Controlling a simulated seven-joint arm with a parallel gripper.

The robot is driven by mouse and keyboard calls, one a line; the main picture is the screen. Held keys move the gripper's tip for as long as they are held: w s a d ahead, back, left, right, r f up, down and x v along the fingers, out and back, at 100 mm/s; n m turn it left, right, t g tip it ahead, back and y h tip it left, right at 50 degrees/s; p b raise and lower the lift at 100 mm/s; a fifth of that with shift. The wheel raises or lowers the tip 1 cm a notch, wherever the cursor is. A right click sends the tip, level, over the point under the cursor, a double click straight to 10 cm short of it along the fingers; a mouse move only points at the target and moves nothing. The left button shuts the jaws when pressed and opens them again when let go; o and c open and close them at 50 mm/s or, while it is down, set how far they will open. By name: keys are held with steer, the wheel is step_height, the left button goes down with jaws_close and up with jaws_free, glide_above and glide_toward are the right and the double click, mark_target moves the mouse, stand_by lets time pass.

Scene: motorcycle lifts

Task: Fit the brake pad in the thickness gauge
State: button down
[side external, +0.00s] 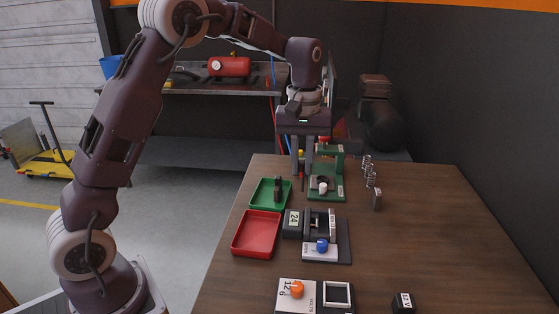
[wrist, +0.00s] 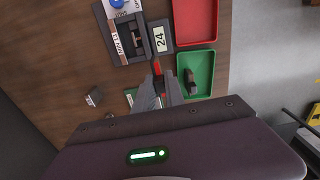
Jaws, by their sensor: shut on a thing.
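My gripper (wrist: 160,80) is shut on a narrow piece with a red face (wrist: 157,65), seen almost edge-on between the fingertips; it appears to be the brake pad, though the fingers hide most of it. In the side view my gripper (side external: 302,170) points down over the far part of the table, beyond the gauge and apart from it. The thickness gauge (side external: 293,221) is a black fixture with a "24" display, a slot with metal jaws, and a blue knob (side external: 322,245). It also shows at the top of the wrist view (wrist: 159,39).
A green tray (side external: 258,201) holds a dark block (side external: 278,188); the red tray (side external: 256,234) is empty. A green press-like stand (side external: 338,165) is close beside my gripper. Several springs (side external: 368,170) and a small dark block (side external: 377,199) stand to the right.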

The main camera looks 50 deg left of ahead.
steer(key=d, duration=0.8)
glide_above(323, 231)
steer(key=shift+f, duration=2.5)
steer(key=shift+f, duration=1.7)
steer(key=c, duration=0.9)
jaws_free()
steer(key=shift+r, duration=4)
steer(key=shift+s+r, duration=0.1)
